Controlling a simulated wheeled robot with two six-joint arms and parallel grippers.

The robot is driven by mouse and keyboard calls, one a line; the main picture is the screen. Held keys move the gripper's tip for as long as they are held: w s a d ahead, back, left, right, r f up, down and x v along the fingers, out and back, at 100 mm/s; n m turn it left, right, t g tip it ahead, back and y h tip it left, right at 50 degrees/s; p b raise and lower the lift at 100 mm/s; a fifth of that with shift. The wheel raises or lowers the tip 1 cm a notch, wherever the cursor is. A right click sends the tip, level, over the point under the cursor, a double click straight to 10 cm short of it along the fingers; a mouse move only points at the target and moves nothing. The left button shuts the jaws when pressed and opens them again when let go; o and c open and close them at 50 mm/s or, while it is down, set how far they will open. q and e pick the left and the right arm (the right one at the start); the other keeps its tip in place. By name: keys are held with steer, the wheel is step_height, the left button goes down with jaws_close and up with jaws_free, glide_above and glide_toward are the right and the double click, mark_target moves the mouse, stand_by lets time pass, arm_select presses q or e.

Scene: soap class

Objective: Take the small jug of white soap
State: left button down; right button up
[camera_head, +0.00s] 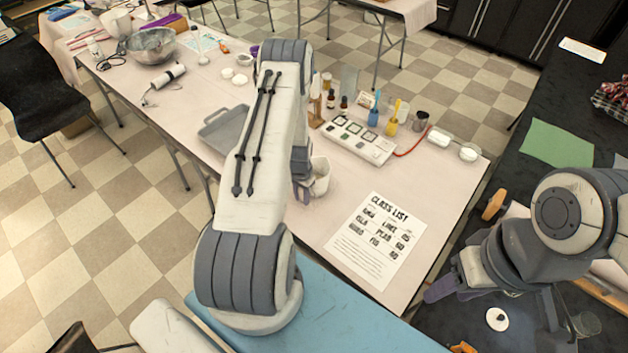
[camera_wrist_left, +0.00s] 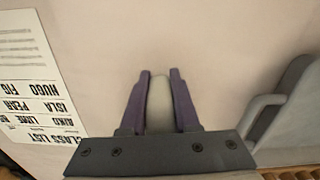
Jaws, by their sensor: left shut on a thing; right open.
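A small pale jug (camera_head: 321,177) shows in the head view beside my left arm, above or on the pink table (camera_head: 300,225); its contents are not clear. My left gripper is mostly hidden behind its own arm there. In the left wrist view, my left gripper (camera_wrist_left: 159,76) has its purple fingers closed on a narrow pale part (camera_wrist_left: 159,95), which looks like part of the jug. I cannot tell whether the jug touches the table. My right gripper (camera_head: 437,290) is open and empty at the lower right, partly hidden by its wrist.
A class list sheet (camera_head: 367,240) lies right of the jug. A grey tray (camera_head: 222,128) lies left of my arm. A white palette (camera_head: 358,140), bottles and brushes stand behind. A dark table (camera_head: 535,85) with a green cloth (camera_head: 557,143) is at the right.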

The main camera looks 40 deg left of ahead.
arm_select(q)
steer(key=shift+r, duration=0.25)
stand_by(0.5)
